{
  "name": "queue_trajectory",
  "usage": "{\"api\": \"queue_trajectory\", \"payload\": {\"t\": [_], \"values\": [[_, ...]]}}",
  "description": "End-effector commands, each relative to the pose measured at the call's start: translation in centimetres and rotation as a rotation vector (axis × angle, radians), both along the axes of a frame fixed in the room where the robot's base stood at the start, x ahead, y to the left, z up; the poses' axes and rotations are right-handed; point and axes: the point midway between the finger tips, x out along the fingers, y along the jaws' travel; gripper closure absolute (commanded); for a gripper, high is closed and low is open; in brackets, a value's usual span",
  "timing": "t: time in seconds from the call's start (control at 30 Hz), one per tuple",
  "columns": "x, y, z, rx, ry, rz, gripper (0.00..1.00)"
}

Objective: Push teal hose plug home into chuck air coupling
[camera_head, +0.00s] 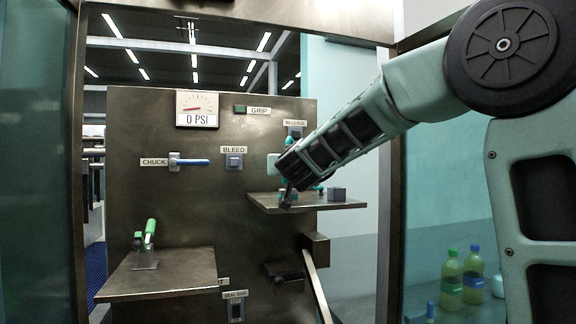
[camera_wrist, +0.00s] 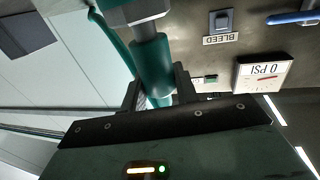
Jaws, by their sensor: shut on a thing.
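My gripper (camera_head: 287,192) is at the shelf on the panel's right side, seen from behind my forearm. In the wrist view my gripper (camera_wrist: 157,90) is shut on the teal hose plug (camera_wrist: 152,66), a thick teal cylinder lying between the two dark fingers. The plug's far end meets a pale grey metal fitting (camera_wrist: 128,13) with a teal band, which looks like the chuck air coupling. I cannot tell how deep the plug sits in it. A teal hose (camera_wrist: 110,40) curves beside the plug. In the head view my arm hides most of this.
The panel (camera_head: 150,210) bears a gauge (camera_head: 197,108) reading 0 PSI, a blue CHUCK lever (camera_head: 190,162) and a BLEED button (camera_head: 234,161). A green-handled clamp (camera_head: 149,236) stands on the lower left shelf.

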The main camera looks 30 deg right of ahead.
Motion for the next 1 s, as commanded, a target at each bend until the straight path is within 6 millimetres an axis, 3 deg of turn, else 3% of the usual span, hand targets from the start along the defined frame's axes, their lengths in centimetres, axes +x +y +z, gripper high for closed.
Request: {"api": "queue_trajectory", "payload": {"t": [0.47,0.5,0.6,1.0], "values": [[0.0,0.0,-1.2,0.001,0.0,0.0,0.94],[0.0,0.0,-1.2,0.001,0.0,0.0,0.68],[0.0,0.0,-1.1,0.001,0.0,0.0,0.45],[-0.8,0.5,-1.2,0.0,0.0,0.001,0.45]]}}
